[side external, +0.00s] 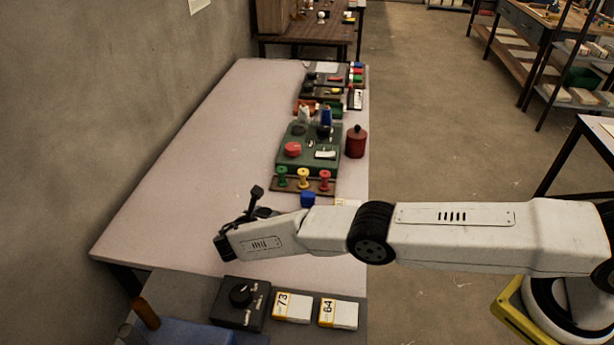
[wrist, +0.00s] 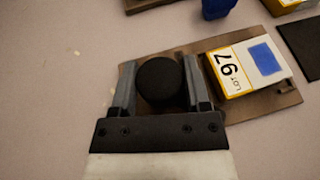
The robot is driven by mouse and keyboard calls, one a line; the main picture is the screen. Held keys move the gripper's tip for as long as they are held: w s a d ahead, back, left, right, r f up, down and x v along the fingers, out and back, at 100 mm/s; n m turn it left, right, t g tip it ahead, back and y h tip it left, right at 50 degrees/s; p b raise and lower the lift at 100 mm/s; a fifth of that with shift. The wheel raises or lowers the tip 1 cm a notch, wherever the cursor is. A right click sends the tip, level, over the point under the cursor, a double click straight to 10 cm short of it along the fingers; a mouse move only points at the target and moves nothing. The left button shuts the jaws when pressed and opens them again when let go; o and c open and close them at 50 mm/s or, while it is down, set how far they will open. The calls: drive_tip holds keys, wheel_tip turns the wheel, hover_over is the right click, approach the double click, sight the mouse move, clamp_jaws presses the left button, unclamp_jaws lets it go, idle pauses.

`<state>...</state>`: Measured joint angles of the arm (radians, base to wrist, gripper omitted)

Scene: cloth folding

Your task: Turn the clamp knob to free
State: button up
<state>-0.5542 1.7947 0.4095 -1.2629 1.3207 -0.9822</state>
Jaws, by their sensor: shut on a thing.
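A round black knob (wrist: 160,84) sits on a brown board (wrist: 262,108) in the wrist view. My gripper (wrist: 159,66) is shut on this knob, with one grey finger on its left side and one on its right. No markings show on the knob from here. In the side view my gripper (side external: 222,246) is low over the near part of the pale table, and the held knob is hidden there. Another black knob (side external: 240,294), with small pale labels around it, stands on a dark box (side external: 226,316) at the near edge.
A blue object (wrist: 217,7) lies beyond. Lot boxes 73 (side external: 292,307) and 64 (side external: 339,314) lie near the front. A green panel (side external: 287,161) stands farther back. The table's left side is clear.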

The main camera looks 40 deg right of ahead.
idle(0.3)
drive_tip(key=o, duration=1.3)
drive_tip(key=shift+s+a+r, duration=0.1)
drive_tip(key=shift+a, duration=0.05)
drive_tip(key=shift+v, duration=3.7)
